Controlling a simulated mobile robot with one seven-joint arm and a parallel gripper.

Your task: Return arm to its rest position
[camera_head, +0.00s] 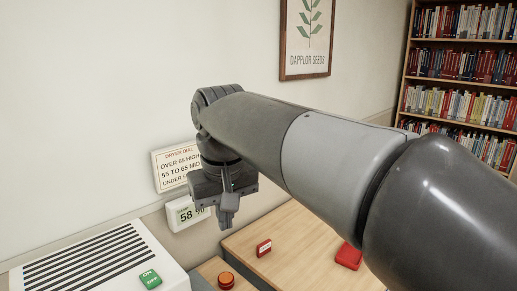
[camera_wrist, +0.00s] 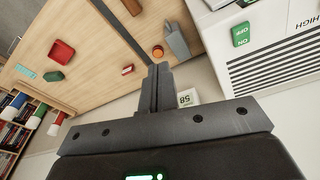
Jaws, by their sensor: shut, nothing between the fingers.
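My arm reaches across the head view from the lower right, its end bent downward at the middle. My gripper (camera_head: 228,217) is shut and empty, pointing down in front of the wall, above the far left part of the wooden table (camera_head: 300,236). In the wrist view the closed fingers (camera_wrist: 160,72) meet with nothing between them. My arm hides much of the table in the head view.
A white vented unit (camera_head: 85,262) with a green ON/OFF switch (camera_head: 150,279) stands at left. A 58 % display (camera_head: 186,213) and a dial sign (camera_head: 172,168) are behind my gripper. An orange button (camera_head: 226,280), a small red block (camera_head: 264,248) and a red box (camera_head: 349,256) are nearby. A bookcase (camera_head: 462,45) stands right.

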